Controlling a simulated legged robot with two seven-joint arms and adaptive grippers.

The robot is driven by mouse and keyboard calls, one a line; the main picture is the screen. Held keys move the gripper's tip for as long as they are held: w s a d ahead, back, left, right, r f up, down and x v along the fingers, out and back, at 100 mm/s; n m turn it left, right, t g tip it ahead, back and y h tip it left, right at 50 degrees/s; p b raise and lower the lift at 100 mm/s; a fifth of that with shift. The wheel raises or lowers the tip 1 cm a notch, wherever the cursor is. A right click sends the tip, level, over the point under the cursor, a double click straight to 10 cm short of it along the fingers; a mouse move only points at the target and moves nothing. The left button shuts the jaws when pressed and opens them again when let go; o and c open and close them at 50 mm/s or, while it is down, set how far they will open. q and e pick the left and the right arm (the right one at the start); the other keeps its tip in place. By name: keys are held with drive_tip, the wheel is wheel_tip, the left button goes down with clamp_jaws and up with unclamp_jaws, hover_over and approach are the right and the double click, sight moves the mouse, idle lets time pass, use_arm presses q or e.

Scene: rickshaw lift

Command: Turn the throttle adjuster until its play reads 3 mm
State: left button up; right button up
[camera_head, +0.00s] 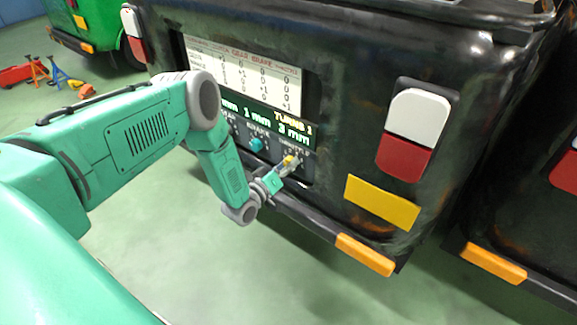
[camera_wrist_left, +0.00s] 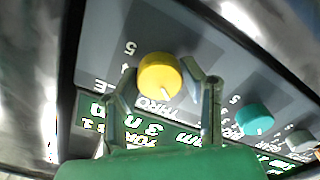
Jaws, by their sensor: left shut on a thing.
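The throttle adjuster is a yellow knob (camera_head: 289,160) at the right end of the dark panel on the black vehicle's rear. In the left wrist view the yellow knob (camera_wrist_left: 160,77) sits between the two fingers of my left gripper (camera_wrist_left: 162,72), which is shut on it. In the head view my left gripper (camera_head: 281,172) reaches the knob from the lower left and partly covers it. The green-lit display (camera_head: 268,122) above the knobs reads 3 mm at its right end, above the throttle label, with "TURNS 1" over it. My right gripper does not show.
A teal knob (camera_head: 257,143) is beside the throttle knob, with a grey knob (camera_wrist_left: 300,140) beyond it in the wrist view. A printed chart (camera_head: 245,75) is above the display. An orange marker (camera_head: 365,254) lies along the lower edge. Tools and stands (camera_head: 58,72) are far left.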

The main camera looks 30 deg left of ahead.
use_arm(q)
drive_tip(key=shift+s+f+n, duration=0.25)
drive_tip(key=shift+f+n, duration=0.15)
drive_tip(key=shift+n, duration=0.2)
drive_tip(key=o, duration=1.1)
drive_tip(key=shift+c, duration=0.2)
drive_tip(key=shift+o, duration=0.4)
drive_tip(key=shift+w, duration=0.1)
drive_tip(key=shift+r, duration=0.15)
drive_tip(key=s+a, duration=0.1)
drive_tip(key=s, duration=1.1)
